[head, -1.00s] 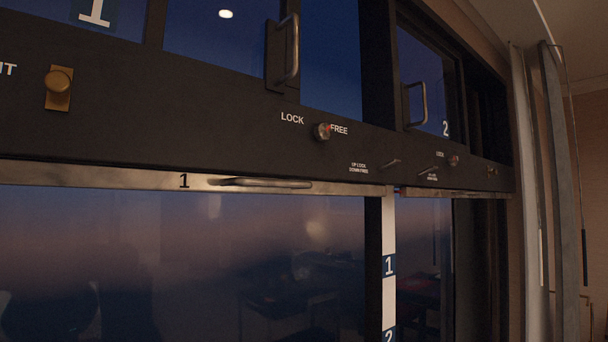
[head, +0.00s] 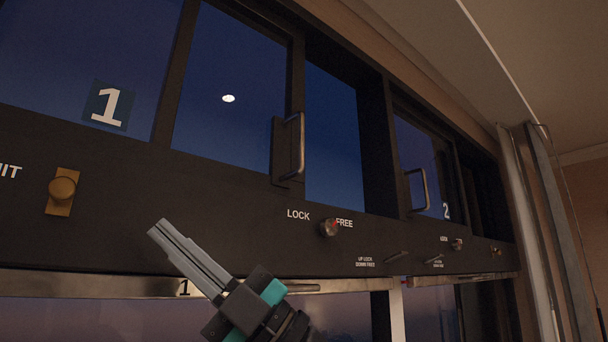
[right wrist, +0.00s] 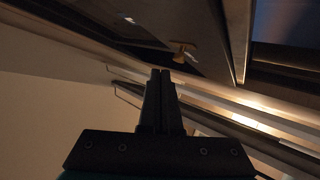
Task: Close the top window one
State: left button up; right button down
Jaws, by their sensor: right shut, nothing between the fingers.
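Top window one (head: 235,95) fills the upper left of the head view, a dark-framed pane with a white "1" on a blue label (head: 108,106). Its upright metal handle (head: 299,146) is on the frame's right edge. Right of that frame is a blue section (head: 335,140) up to the dark post; I cannot tell whether it is glazed. My right gripper (head: 159,230) is shut and empty, in front of the dark panel, below and left of the handle and apart from it. Its shut fingers also show in the right wrist view (right wrist: 161,74). My left gripper is not in view.
The dark panel below carries a brass knob (head: 63,189) and a LOCK/FREE knob (head: 328,228). Window 2 has its own handle (head: 417,190) farther right. A lower metal rail (head: 90,284) runs behind my right gripper.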

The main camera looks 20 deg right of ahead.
notch_tip(320, 180, up, 2)
jog(key=s+a+r+n+g+h, duration=0.1)
jog(key=a+n+g+h, duration=0.1)
jog(key=h, duration=0.1)
jog(key=m+t+h, duration=1.2)
jog(key=t+h, duration=0.1)
jog(key=h, duration=0.4)
send_near(303, 159)
jog(key=s+a, duration=0.4)
jog(key=s, duration=0.1)
jog(key=w+p, duration=0.1)
jog(key=w, duration=0.3)
jog(key=w+p, duration=0.2)
jog(key=w, duration=0.1)
jog(key=w+f+p, duration=0.1)
jog(key=w+p, duration=0.1)
jog(key=w, duration=0.2)
jog(key=shift+w+d, duration=0.2)
jog(key=shift+w, duration=0.15)
jog(key=shift+d, duration=0.15)
